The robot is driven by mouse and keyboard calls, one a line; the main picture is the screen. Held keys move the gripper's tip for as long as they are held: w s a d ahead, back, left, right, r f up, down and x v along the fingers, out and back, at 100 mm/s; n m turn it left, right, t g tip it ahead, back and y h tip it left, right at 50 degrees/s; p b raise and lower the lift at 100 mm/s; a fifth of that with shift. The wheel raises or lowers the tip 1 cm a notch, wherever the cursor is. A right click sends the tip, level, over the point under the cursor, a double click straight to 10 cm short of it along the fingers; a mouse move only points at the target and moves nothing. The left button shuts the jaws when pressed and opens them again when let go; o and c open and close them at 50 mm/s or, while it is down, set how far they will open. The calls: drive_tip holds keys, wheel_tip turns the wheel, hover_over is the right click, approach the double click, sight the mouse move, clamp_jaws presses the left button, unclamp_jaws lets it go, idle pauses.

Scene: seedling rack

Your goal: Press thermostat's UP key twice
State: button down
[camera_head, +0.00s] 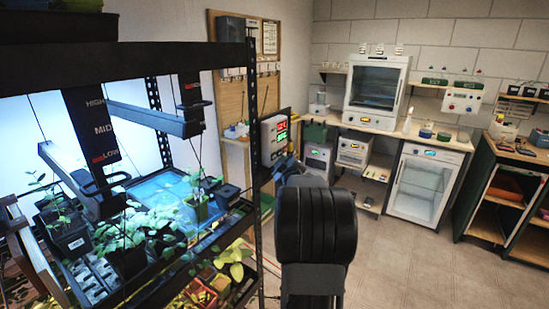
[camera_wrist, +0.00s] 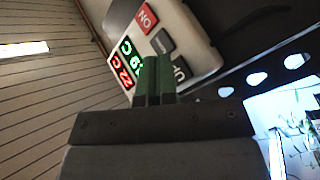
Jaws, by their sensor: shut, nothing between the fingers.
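The thermostat (camera_head: 268,140) is a pale box beside the seedling rack, with a red and a green display. In the wrist view the thermostat (camera_wrist: 203,57) appears tilted, with red and green digits at left. Its dark UP key (camera_wrist: 182,70) lies just right of my fingertips, a grey key (camera_wrist: 161,42) above them, and a red key (camera_wrist: 146,18) at the top. My gripper (camera_wrist: 158,62) has green fingers shut together with nothing between them. The tips overlap the lower thermostat face in view; I cannot tell whether they touch it. In the head view my arm hides much of the gripper.
The seedling rack (camera_head: 254,200) with plants and lamps stands close on the left. A pegboard (camera_head: 238,90) is behind it. Benches with a glass-front cabinet (camera_head: 376,88) and a fridge (camera_head: 424,182) line the back. The floor (camera_head: 400,260) at right is clear.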

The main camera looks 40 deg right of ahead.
drive_tip(key=shift+w+a+b, duration=0.2)
drive_tip(key=shift+w+b, duration=0.55)
drive_tip(key=shift+b, duration=0.2)
idle(1.1)
drive_tip(key=shift+s, duration=0.1)
idle(0.4)
drive_tip(key=shift+s+d, duration=0.2)
drive_tip(key=shift+s, duration=0.45)
drive_tip(key=shift+s+d+b, duration=0.1)
drive_tip(key=shift+s+d, duration=0.1)
drive_tip(key=shift+s, duration=0.6)
drive_tip(key=shift+s+d+b, duration=0.15)
drive_tip(key=shift+s+d, duration=0.05)
drive_tip(key=shift+s, duration=0.65)
drive_tip(key=shift+s+d+b, duration=0.1)
drive_tip(key=shift+s+d, duration=0.1)
drive_tip(key=shift+s, duration=0.6)
drive_tip(key=shift+w, duration=0.1)
idle(0.7)
